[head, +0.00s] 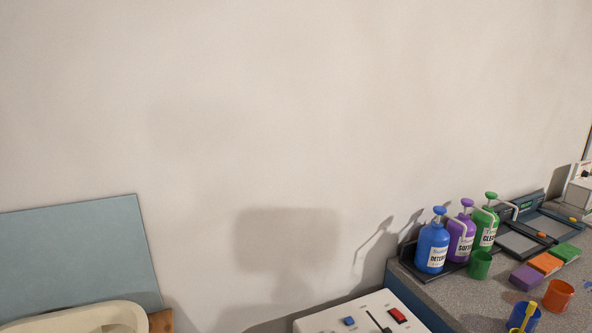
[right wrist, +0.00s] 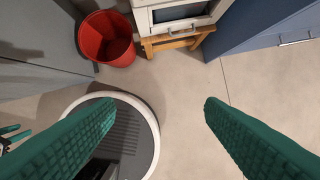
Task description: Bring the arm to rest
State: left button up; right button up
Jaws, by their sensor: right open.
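My right gripper (right wrist: 160,112) shows in the right wrist view as two green textured fingers set wide apart. It is open, with nothing between the fingers. It points down over the bare floor and the round edge of my own base. Neither gripper shows in the head view, and the left gripper is in neither picture for certain.
The head view shows blue (head: 432,246), purple (head: 461,238) and green (head: 484,229) pump bottles on a grey counter (head: 430,292). Cups and coloured blocks stand nearby. A white switch panel (head: 362,316) is lower centre. A red bucket (right wrist: 106,38) stands on the floor.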

jog(key=s+d+f+g, duration=0.1)
jog(key=s+f, duration=0.4)
jog(key=f, duration=0.7)
jog(key=s+d+f, duration=0.1)
jog(key=s+f, duration=0.5)
jog(key=f, duration=0.6)
jog(key=s+d+f+g, duration=0.1)
jog(key=s+f, duration=0.4)
jog(key=s, duration=0.3)
jog(key=shift+s+d, duration=0.15)
jog(key=shift+s, duration=0.05)
